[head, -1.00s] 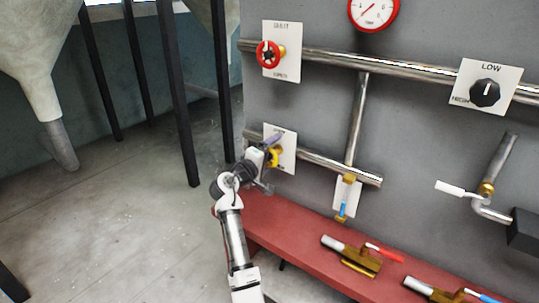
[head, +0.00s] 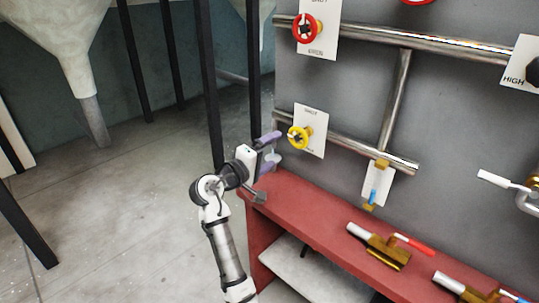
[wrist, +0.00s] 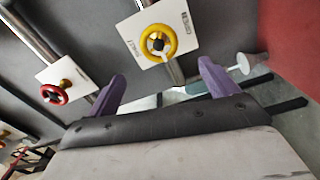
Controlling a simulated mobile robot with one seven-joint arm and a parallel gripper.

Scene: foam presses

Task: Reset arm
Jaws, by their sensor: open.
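My gripper (head: 268,153) is open and empty, with its two purple fingers spread apart. In the head view it is just left of the yellow valve wheel (head: 300,135), which sits on a white plate on the lower pipe. In the wrist view the yellow wheel (wrist: 158,43) shows beyond the gap between my fingers (wrist: 162,80), with grey space between, so I see no contact. My arm reaches up from the bottom of the head view, bent at the elbow.
A red valve wheel (head: 308,28) is above on the grey panel (head: 345,90). A red bench (head: 320,215) below the panel holds brass valves (head: 385,250). A hopper (head: 70,45) and dark posts (head: 208,90) stand to the left.

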